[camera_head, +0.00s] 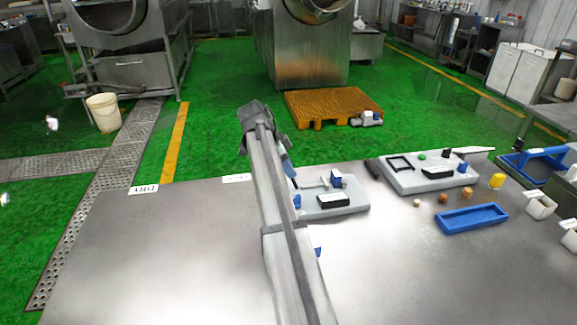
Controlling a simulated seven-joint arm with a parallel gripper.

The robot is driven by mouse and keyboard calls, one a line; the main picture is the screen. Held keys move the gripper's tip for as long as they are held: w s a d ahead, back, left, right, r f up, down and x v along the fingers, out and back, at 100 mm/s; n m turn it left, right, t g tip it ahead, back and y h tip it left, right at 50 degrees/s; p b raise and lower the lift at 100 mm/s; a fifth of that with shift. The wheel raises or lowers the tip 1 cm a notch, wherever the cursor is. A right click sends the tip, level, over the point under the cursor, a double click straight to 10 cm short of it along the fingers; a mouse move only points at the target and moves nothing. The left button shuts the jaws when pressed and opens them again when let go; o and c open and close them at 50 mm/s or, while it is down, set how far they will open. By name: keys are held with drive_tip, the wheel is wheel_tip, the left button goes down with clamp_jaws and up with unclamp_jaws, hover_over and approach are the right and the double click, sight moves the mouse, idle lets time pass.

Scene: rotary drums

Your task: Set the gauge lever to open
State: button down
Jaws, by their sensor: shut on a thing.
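A grey panel (350,207) stands on the table just right of my arm, its left part hidden behind the arm. It carries a black block (333,200), a small blue-and-white part (337,178) and a thin pale lever (314,185), which I take for the gauge lever. My gripper (289,168) shows only as a small part at the arm's right side, beside this panel. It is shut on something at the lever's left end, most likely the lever. The fingertips and the grip are hidden. I cannot read the lever's setting.
A second grey panel (410,185) with a black frame stands further right. A blue tray (472,218), small brown blocks (467,193), a yellow piece (497,181) and white cups (540,206) lie at the right. The table's left part is clear.

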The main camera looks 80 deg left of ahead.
drive_tip(key=shift+s+f, duration=0.1)
drive_tip(key=shift+s, duration=0.1)
drive_tip(key=c, duration=0.8)
unclamp_jaws()
drive_tip(key=shift+w, duration=0.1)
drive_tip(key=shift+o, duration=0.2)
drive_tip(key=v, duration=1.4)
drive_tip(key=shift+w, duration=0.1)
